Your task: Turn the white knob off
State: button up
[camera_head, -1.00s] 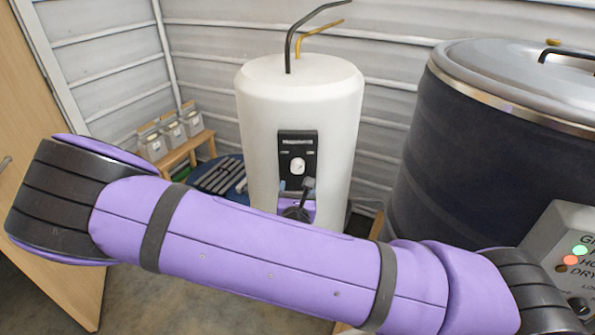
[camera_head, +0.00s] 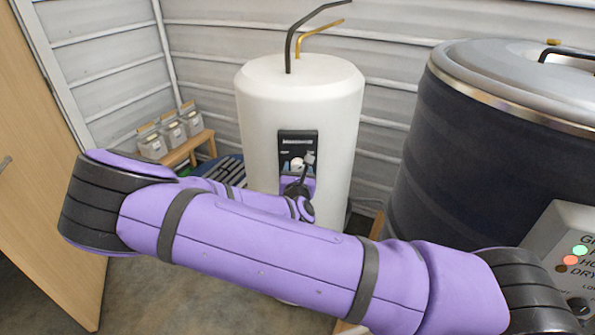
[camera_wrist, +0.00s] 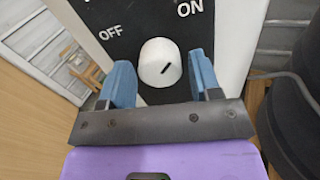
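The white knob (camera_wrist: 160,62) is round with a dark pointer line and sits on a black panel with OFF lettering at its left and ON at its upper right. In the wrist view its line slants toward the upper right, on the ON side. The panel (camera_head: 297,142) is on the front of a white cylindrical tank (camera_head: 258,115). My gripper (camera_wrist: 163,85) is open, with its blue fingers on either side of the knob and apart from it. In the head view my gripper (camera_head: 300,165) is small in front of the panel and partly covers the knob.
A large dark drum (camera_head: 455,150) with a grey lid stands at the right. A grey control box (camera_head: 550,240) with lit lamps is at the lower right. Small containers (camera_head: 172,133) stand on a wooden bench behind at the left. A wooden door (camera_head: 35,170) is at far left.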

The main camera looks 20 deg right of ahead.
jog(key=c, duration=0.6)
jog(key=n, duration=0.4)
jog(key=shift+n, duration=0.4)
jog(key=n, duration=0.4)
jog(key=shift+a, duration=0.1)
jog(key=n, duration=0.5)
jog(key=shift+f+n, duration=0.1)
jog(key=shift+n, duration=2.1)
